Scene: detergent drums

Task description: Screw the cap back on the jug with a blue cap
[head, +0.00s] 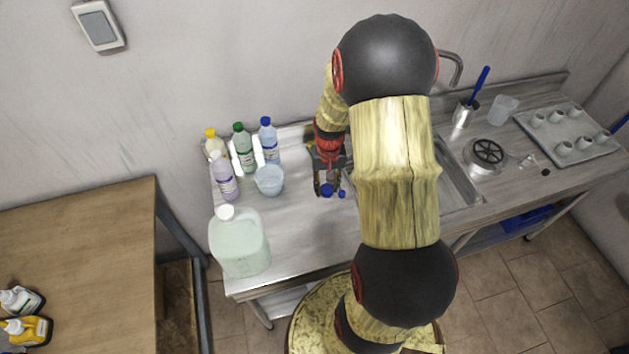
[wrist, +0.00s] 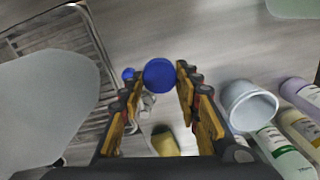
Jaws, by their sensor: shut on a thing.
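My gripper (head: 328,180) is over the middle of the steel counter, shut on a round blue cap (head: 326,190). In the wrist view the same cap (wrist: 159,74) sits between the fingertips (wrist: 160,82). I cannot make out an open-necked jug for this cap. A large pale green jug (head: 240,246) at the counter's front left has a white cap. A bottle with a blue cap (head: 268,142) stands at the back, left of my gripper. A large pale grey rounded form (wrist: 45,112) fills the left of the wrist view; I cannot tell what it is.
A smaller blue piece (head: 342,194) is just right of the cap. The sink (head: 460,190) is to the right, partly hidden by my arm.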

